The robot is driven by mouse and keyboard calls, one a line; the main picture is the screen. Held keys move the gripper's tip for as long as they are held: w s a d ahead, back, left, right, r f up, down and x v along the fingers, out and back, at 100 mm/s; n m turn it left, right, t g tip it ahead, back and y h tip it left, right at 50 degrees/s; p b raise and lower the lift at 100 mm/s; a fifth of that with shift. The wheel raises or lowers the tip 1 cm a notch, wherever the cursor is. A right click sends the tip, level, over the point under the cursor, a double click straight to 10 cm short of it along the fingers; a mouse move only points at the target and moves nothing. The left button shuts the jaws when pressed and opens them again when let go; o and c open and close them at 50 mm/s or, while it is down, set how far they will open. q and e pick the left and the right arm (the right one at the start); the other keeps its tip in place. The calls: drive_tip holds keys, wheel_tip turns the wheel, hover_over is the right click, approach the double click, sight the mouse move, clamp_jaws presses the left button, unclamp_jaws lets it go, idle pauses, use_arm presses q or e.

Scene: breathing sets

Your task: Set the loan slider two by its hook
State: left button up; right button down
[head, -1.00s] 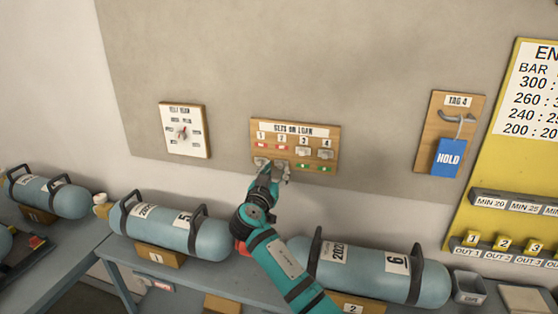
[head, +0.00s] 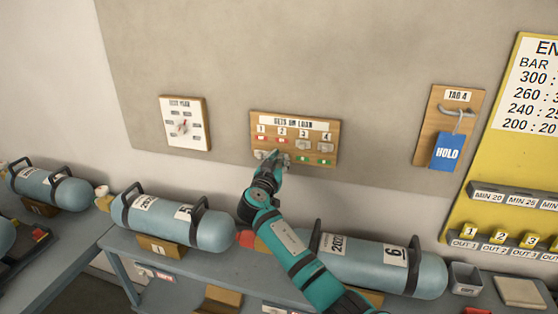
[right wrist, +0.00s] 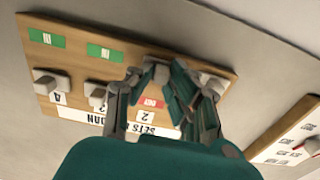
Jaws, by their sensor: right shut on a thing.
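The "SETS ON LOAN" board (head: 312,153) hangs on the wall, with several numbered grey sliders. Slider two (right wrist: 155,74) is at the lower end of its track, with a red label above it under number 2. My right gripper (head: 277,160) is at the board and shut on slider two; the fingers hide part of it. Sliders three (head: 303,145) and four (head: 327,149) are up, with green labels below. Slider one (head: 260,154) is down, under a red label. A blue HOLD tag (head: 447,153) hangs on the hook (head: 456,111) marked TAG 4. My left gripper is out of view.
A dial board (head: 172,107) hangs left of the loan board. A yellow board (head: 510,130) stands at the right. The wall between loan board and hook board is clear.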

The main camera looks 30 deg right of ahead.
wheel_tip(320, 180, up, 5)
drive_tip(key=shift+f+b, duration=0.15)
drive_tip(key=shift+b, duration=0.6)
drive_tip(key=shift+r, duration=0.6)
drive_tip(key=c, duration=1.3)
unclamp_jaws()
drive_tip(key=shift+f, duration=0.1)
drive_tip(key=shift+a, duration=0.1)
drive_tip(key=shift+s+a+f, duration=0.1)
drive_tip(key=shift+s+a, duration=0.15)
approach(282, 137)
drive_tip(key=v, duration=0.5)
drive_tip(key=shift+f, duration=0.1)
